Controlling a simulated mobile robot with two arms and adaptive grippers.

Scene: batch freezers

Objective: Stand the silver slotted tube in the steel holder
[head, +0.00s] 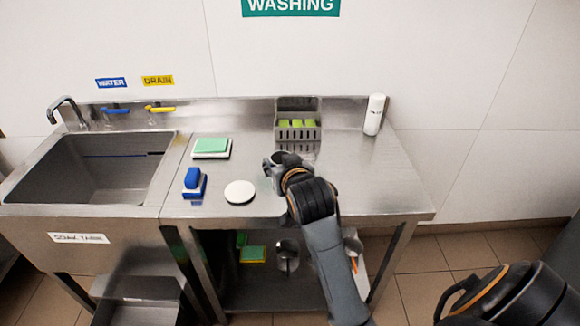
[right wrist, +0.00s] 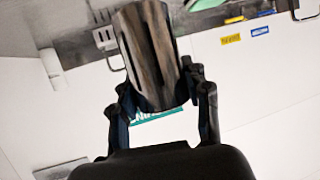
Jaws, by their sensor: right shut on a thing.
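The silver slotted tube (right wrist: 148,45) is a shiny metal cylinder, held between the fingers of my right gripper (right wrist: 160,84). In the head view my right gripper (head: 281,164) is above the steel table, and the tube shows only as a small grey shape at its tip. The steel holder (head: 297,134) is a slotted rack at the back of the table, with green items in it. The gripper is just in front of it, slightly left. Part of the holder shows behind the tube in the right wrist view (right wrist: 104,38). My left gripper is not in view.
A white bottle (head: 374,114) stands right of the holder. A green sponge (head: 211,146), a blue brush (head: 193,182) and a white disc (head: 239,191) lie on the left. The sink (head: 95,170) is further left. The table's right side is clear.

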